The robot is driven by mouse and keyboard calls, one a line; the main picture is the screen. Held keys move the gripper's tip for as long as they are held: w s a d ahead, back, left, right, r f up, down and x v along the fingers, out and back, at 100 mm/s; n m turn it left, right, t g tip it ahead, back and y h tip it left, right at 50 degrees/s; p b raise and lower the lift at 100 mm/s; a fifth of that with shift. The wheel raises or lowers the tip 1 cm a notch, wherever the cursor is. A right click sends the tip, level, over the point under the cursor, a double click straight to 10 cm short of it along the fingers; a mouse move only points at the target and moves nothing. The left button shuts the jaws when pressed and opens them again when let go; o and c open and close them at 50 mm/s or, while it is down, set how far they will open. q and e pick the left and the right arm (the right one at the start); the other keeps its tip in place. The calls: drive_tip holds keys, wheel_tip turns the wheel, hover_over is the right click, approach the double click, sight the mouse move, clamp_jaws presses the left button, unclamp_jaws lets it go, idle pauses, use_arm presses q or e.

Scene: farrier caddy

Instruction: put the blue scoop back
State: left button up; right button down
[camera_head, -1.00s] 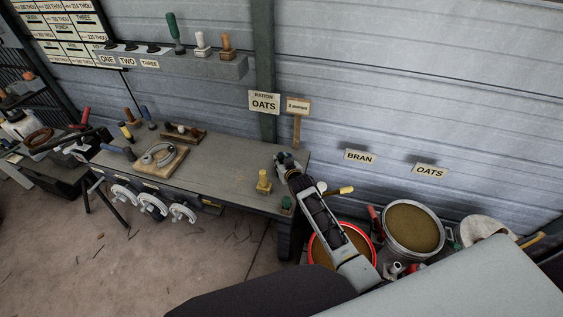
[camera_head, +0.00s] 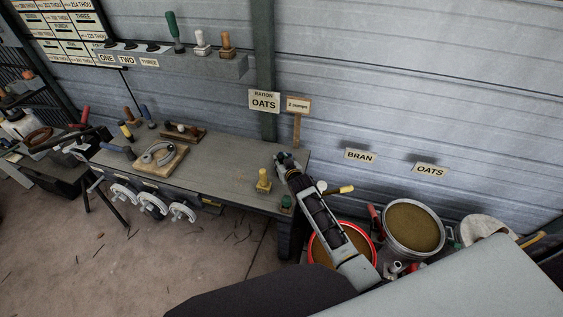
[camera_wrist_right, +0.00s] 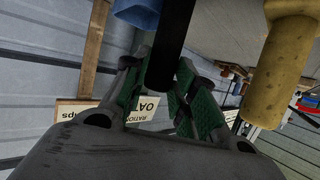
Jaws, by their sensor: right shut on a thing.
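My right gripper (camera_head: 284,160) is over the right end of the bench, just above its surface or back edge. In the right wrist view its green-padded fingers (camera_wrist_right: 168,95) are closed around a black handle (camera_wrist_right: 172,45). A blue part (camera_wrist_right: 138,12) beside that handle at the top edge looks like the blue scoop's body; most of it is out of frame. In the head view the scoop is not clearly visible behind the gripper. The sign reading RATION OATS (camera_head: 264,101) is on the post behind. My left gripper is not in view.
A yellow-handled item (camera_head: 263,181) stands on the bench (camera_head: 225,165) close to my right gripper; it looms in the wrist view (camera_wrist_right: 275,75). A red-rimmed bucket (camera_head: 374,250) and a grey bucket (camera_head: 444,241) stand right of the bench. The bench middle is mostly clear.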

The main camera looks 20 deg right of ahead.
drive_tip(key=shift+f, duration=0.15)
drive_tip(key=c, duration=1.1)
unclamp_jaws()
drive_tip(key=shift+o, duration=0.2)
drive_tip(key=shift+f, duration=0.1)
drive_tip(key=shift+s, duration=0.2)
drive_tip(key=v, duration=1.1)
drive_tip(key=shift+s+r, duration=0.25)
